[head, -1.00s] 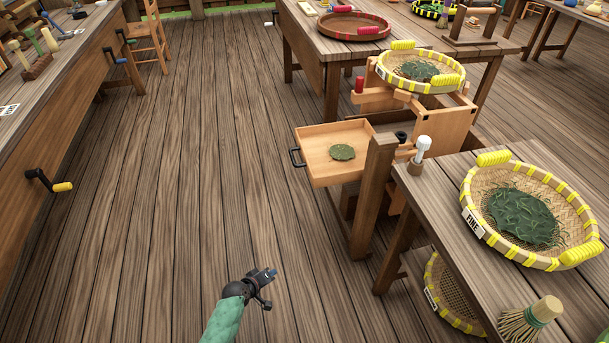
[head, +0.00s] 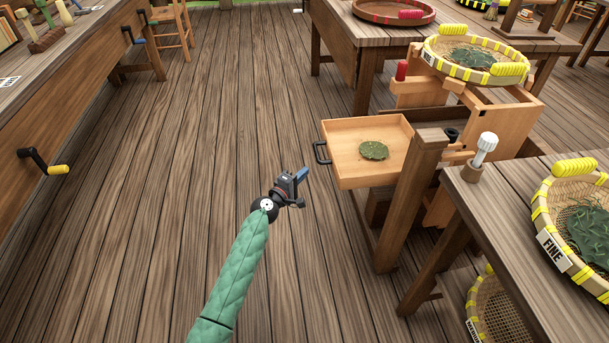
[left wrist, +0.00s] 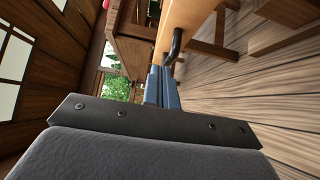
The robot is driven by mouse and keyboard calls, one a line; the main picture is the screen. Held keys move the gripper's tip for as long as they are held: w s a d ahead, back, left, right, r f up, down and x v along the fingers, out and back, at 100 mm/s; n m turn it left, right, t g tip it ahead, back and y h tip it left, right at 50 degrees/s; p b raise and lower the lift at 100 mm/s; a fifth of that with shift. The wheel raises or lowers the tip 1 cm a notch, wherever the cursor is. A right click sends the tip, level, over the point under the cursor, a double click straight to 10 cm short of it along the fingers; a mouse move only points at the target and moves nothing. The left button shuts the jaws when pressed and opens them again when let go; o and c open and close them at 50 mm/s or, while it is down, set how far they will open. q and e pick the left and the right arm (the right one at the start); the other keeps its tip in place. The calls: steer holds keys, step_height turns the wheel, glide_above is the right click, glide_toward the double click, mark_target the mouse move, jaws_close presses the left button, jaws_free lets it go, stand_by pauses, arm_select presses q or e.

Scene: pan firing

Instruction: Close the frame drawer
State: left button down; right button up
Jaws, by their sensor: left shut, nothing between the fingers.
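The frame drawer (head: 352,168) is pulled out to the left of its wooden frame, with a small heap of green leaves (head: 373,150) lying in it. Its dark handle (head: 321,153) is on the drawer's left front face. My left gripper (head: 303,175) is shut and empty, a little below and left of the handle, apart from it. In the left wrist view the blue fingers (left wrist: 162,88) are together, with the dark handle (left wrist: 176,42) and the drawer's light wood beyond them. My right gripper is not in view.
A wooden post (head: 409,200) stands in front of the drawer's right part. A yellow-trimmed basket of leaves (head: 436,60) sits on top of the frame. A table (head: 520,200) with another basket is at the right. The plank floor at left is clear.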

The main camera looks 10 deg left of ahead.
mark_target(321, 161)
arm_select(q)
steer(key=x, duration=0.3)
steer(key=d+x, duration=0.1)
steer(key=x, duration=0.5)
steer(key=shift+s+d, duration=0.25)
steer(key=shift+s, duration=0.15)
steer(key=shift+w+d+p, duration=0.2)
steer(key=shift+d+p, duration=0.1)
steer(key=shift+d, duration=0.35)
steer(key=shift+f, duration=0.1)
